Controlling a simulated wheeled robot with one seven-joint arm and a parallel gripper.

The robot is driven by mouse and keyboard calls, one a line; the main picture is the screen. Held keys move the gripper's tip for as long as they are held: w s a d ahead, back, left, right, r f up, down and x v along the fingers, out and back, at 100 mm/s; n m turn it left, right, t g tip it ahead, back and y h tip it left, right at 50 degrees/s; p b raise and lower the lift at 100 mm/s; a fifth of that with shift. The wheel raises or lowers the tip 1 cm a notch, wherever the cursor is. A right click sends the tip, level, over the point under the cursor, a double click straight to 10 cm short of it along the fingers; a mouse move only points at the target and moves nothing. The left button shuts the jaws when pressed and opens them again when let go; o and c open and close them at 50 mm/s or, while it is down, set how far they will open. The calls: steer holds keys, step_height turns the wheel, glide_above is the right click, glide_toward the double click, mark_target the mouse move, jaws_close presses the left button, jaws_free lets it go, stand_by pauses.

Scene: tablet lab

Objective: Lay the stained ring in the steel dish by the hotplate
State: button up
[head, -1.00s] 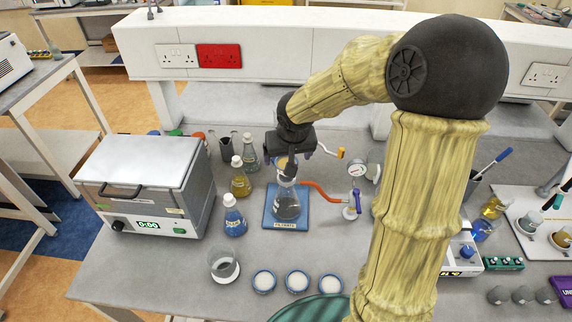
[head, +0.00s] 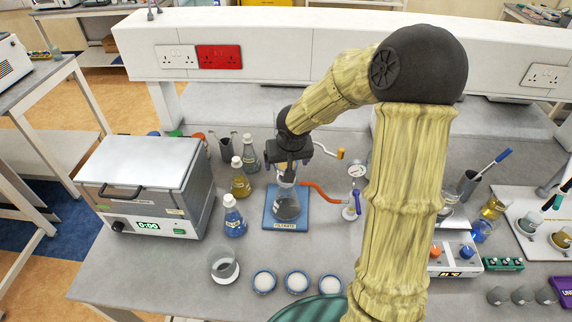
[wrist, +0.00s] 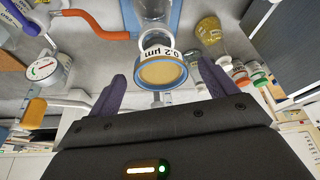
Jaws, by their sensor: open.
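In the wrist view a blue-rimmed round piece with a tan, stained-looking face (wrist: 162,72), marked 0.2 µm, sits at the top of a glass flask (wrist: 152,12). It appears to be the stained ring. My gripper (wrist: 162,75) is open, with one purple finger on each side of it and gaps showing. In the head view my gripper (head: 287,172) is over the flask (head: 287,208) on a blue stand and mostly hides the ring. The hotplate (head: 455,266), with orange and blue knobs, is partly behind my arm. I cannot make out a steel dish.
An orange hose (head: 322,190) and a gauge (head: 356,172) are right of the flask. A beaker (head: 224,266) and several white-filled dishes (head: 297,282) are in front.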

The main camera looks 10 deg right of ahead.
steer(key=c, duration=1.1)
step_height(320, 180, up, 10)
steer(key=shift+p, duration=0.4)
